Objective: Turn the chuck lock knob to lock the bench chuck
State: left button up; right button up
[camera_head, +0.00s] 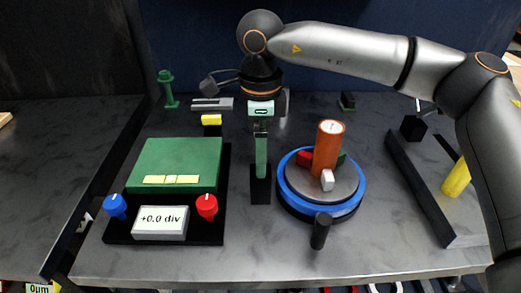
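The round bench chuck (289,196) has a blue ring and a grey face. An orange cylinder (328,148) stands upright on it among red, green and white jaws. A black knob-like post (320,232) stands at its front edge; I take it for the chuck lock knob, and no lock marking is readable. My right gripper (250,95) is behind and left of the chuck, above the bench, well apart from the knob. Its fingers look spread and empty, partly hidden by a pale green box (260,108). My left gripper is not in view.
A green block (175,160) on a black base has a blue knob (116,207), a red knob (207,207) and a "+0.0 div" display (160,221). A green post (261,157) stands left of the chuck. A black rail (418,187) and yellow cylinder (457,180) are at right.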

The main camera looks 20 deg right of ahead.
jog(key=shift+f, duration=0.3)
jog(key=c, duration=1.4)
